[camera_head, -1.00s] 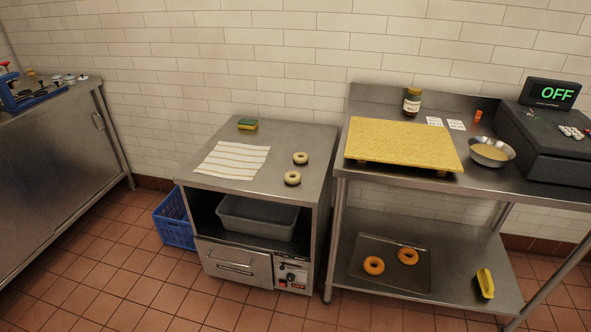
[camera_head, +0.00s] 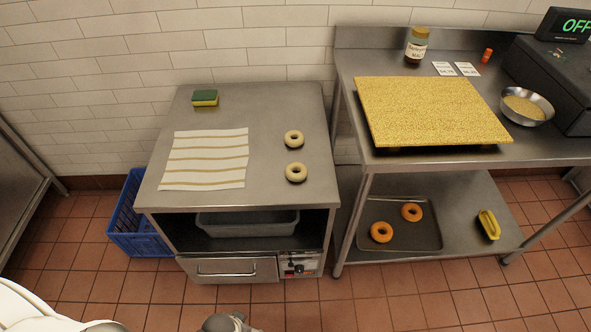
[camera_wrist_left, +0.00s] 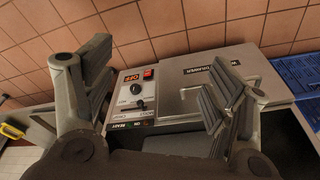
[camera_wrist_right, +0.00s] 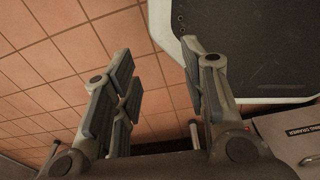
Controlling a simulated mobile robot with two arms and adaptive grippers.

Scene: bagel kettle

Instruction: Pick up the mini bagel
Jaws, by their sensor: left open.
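Two small pale bagels lie on the steel cabinet top in the head view, one farther back (camera_head: 294,138) and one nearer the front (camera_head: 296,172). They lie flat and apart, right of a striped cloth. Two orange bagels, left (camera_head: 381,232) and right (camera_head: 411,212), lie on a tray on the lower shelf of the right-hand table. My left gripper (camera_wrist_left: 158,88) is open and empty, with the cabinet's drawer front and control panel beyond it. My right gripper (camera_wrist_right: 158,78) is open and empty over the tiled floor. Neither wrist view shows a bagel.
The striped cloth (camera_head: 205,160) and a sponge (camera_head: 205,98) lie on the cabinet top (camera_head: 265,110). A yellow board (camera_head: 430,110), a jar (camera_head: 416,45) and a bowl (camera_head: 526,106) stand on the right-hand table. A blue crate (camera_head: 140,222) sits on the floor left of the cabinet.

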